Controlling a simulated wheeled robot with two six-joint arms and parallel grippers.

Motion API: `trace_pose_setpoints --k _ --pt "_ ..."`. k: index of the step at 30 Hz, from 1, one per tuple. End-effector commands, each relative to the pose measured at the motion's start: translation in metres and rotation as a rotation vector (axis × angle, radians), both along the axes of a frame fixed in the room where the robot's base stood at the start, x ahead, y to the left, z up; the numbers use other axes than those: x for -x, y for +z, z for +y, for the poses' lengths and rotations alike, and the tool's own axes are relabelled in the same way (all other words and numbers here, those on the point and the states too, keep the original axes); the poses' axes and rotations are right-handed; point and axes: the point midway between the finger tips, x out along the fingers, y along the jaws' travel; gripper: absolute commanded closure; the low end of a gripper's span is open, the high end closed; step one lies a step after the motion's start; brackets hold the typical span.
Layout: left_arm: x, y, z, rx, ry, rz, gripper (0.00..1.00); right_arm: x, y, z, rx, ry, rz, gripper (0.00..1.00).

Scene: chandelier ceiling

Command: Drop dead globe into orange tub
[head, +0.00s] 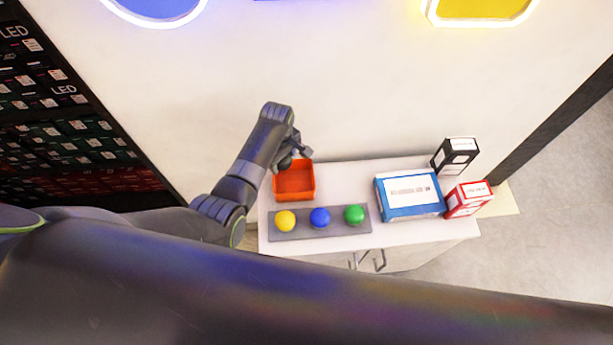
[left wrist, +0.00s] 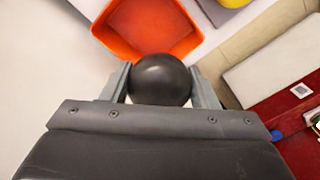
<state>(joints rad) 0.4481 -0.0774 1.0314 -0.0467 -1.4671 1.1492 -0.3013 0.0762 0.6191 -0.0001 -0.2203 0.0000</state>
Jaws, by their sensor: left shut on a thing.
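The dead globe is a dark, nearly black ball (left wrist: 160,80) in the left wrist view. My left gripper (left wrist: 161,85) is shut on it, one finger on each side. In the head view my left gripper (head: 298,153) is at the back edge of the orange tub (head: 296,196), and the globe is hard to make out there. The orange tub is an open square box on the white table; its inside looks empty in the head view. In the left wrist view the tub (left wrist: 118,45) lies just beyond the globe. My right gripper is not in view.
A grey tray (head: 335,228) in front of the tub holds a yellow ball (head: 285,220), a blue ball (head: 320,218) and a green ball (head: 354,215). A blue box (head: 409,196), a black box (head: 455,155) and a red box (head: 467,199) stand at the right. A wall rises behind the table.

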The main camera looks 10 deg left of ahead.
Motion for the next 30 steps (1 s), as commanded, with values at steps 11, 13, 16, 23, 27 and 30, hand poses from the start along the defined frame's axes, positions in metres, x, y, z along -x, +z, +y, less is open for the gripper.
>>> trace_pose_setpoints --k 11,13,16,23,27,30 --pt "0.006 -0.023 -0.007 0.0 0.012 -0.001 0.69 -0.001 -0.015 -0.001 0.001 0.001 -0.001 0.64" --pt "0.006 -0.029 -0.007 0.0 0.012 -0.001 0.69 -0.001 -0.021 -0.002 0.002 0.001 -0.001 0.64" --pt "0.006 -0.039 -0.007 0.0 0.012 -0.002 0.69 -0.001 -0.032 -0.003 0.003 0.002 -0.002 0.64" --pt "0.006 -0.063 -0.007 0.0 0.011 -0.002 0.69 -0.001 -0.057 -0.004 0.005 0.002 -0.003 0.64" --pt "0.006 -0.069 -0.007 0.0 0.011 -0.002 0.69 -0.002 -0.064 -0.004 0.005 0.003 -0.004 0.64" --pt "0.006 -0.07 -0.007 0.0 0.011 -0.002 0.69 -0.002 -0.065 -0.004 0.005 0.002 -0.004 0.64"
